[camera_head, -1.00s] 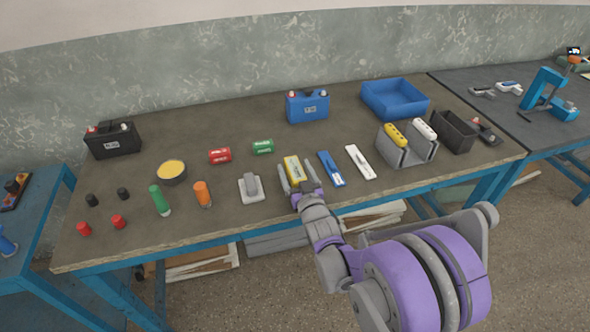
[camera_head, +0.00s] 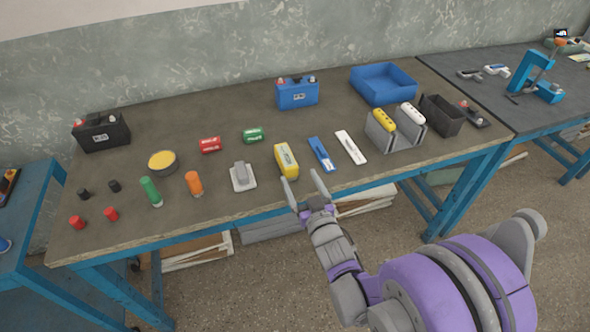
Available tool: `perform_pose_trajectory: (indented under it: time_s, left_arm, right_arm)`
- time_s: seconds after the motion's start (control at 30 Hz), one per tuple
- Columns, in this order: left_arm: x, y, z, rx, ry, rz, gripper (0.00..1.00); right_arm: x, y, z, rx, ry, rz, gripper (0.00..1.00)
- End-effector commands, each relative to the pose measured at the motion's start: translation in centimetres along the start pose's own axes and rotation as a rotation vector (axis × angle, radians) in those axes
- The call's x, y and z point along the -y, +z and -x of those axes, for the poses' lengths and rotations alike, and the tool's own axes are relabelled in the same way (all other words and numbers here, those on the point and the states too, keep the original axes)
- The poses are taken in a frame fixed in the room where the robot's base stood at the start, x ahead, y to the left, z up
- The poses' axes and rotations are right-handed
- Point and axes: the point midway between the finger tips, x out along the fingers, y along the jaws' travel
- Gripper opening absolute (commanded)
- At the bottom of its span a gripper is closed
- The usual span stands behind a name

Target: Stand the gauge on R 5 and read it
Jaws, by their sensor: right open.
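My right gripper (camera_head: 302,178) is open and empty at the table's front edge. Its left finger is just in front of a yellow block-shaped device (camera_head: 286,160), which lies flat on the table. A blue slim device (camera_head: 321,155) and a white slim device (camera_head: 350,147) lie to its right. A grey piece on a white base (camera_head: 243,176) stands to its left. I cannot tell by sight which of these is the gauge, and no label R 5 is readable. My left gripper is not in view.
Green (camera_head: 151,192) and orange (camera_head: 194,183) cylinders stand at the front left. Red (camera_head: 210,145) and green (camera_head: 253,135) cells lie behind. A grey holder (camera_head: 395,137), a black bin (camera_head: 441,115) and a blue tray (camera_head: 384,84) are at the right. Free table lies mid-left.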

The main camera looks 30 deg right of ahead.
Motion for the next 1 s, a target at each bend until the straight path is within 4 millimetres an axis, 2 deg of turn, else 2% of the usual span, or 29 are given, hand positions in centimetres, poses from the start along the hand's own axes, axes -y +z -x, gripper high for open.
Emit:
perform_pose_trajectory:
  time_s: [0.27, 1.0]
  left_arm:
    - [0.0, 0.1, -0.3, 0.001, 0.000, 0.000, 0.50]
    - [0.0, 0.1, -0.3, 0.001, 0.000, 0.000, 0.50]
  right_arm:
    - [1.2, 0.8, -0.2, 0.001, -0.002, -0.001, 0.88]
    - [0.8, 0.5, -9.9, 0.001, -0.001, 0.001, 0.88]
